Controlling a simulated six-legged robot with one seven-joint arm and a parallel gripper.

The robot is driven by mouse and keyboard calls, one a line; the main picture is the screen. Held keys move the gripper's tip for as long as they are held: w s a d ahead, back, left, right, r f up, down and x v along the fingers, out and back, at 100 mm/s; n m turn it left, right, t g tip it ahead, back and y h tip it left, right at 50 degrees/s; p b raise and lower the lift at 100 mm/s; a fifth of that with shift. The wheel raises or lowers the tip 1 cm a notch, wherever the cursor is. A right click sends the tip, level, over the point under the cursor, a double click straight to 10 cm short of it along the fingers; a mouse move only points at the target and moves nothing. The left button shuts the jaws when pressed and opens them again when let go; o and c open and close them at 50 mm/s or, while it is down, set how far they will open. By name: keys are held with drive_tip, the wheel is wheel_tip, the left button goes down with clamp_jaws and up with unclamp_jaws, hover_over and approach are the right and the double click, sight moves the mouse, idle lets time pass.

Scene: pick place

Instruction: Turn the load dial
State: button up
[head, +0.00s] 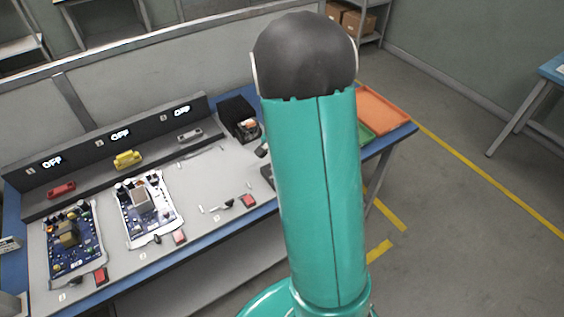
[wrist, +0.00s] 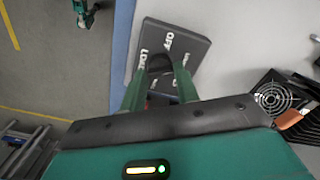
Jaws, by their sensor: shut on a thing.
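The load dial's dark square plate (wrist: 200,45) lies on the grey worktop in the wrist view, with white lettering that includes OFF. Its dark knob (wrist: 160,60) stands on the plate. My gripper (wrist: 160,72) is over the plate, with its two green fingers on either side of the knob and shut on it. The fingers partly cover the knob and the lower plate, so I cannot tell exactly where the knob points. In the head view my arm hides the gripper and most of the dial.
A fan unit (wrist: 272,97) stands to the right in the wrist view. The bench (head: 215,180) holds two circuit boards (head: 75,243) (head: 145,208), red switches (head: 180,237) and a back panel with several OFF displays (head: 120,135). An orange tray (head: 385,110) lies at the bench's right end.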

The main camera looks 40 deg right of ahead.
drive_tip(key=o, duration=1)
wheel_tip(320, 180, up, 14)
drive_tip(key=shift+f, duration=0.1)
drive_tip(key=s+a+r+n+t, duration=0.2)
drive_tip(key=s+a+r+n, duration=0.1)
drive_tip(key=a, duration=0.4)
drive_tip(key=s+a+r+n+t, duration=0.1)
drive_tip(key=s+a+r+n, duration=0.3)
drive_tip(key=s+a, duration=0.3)
drive_tip(key=s+a+r+n+t, duration=0.2)
drive_tip(key=s+a+r+n, duration=0.1)
drive_tip(key=s+a+n, duration=0.2)
drive_tip(key=shift+a+r+n+t, duration=0.2)
drive_tip(key=shift+a+n+t, duration=0.1)
drive_tip(key=shift+a, duration=0.7)
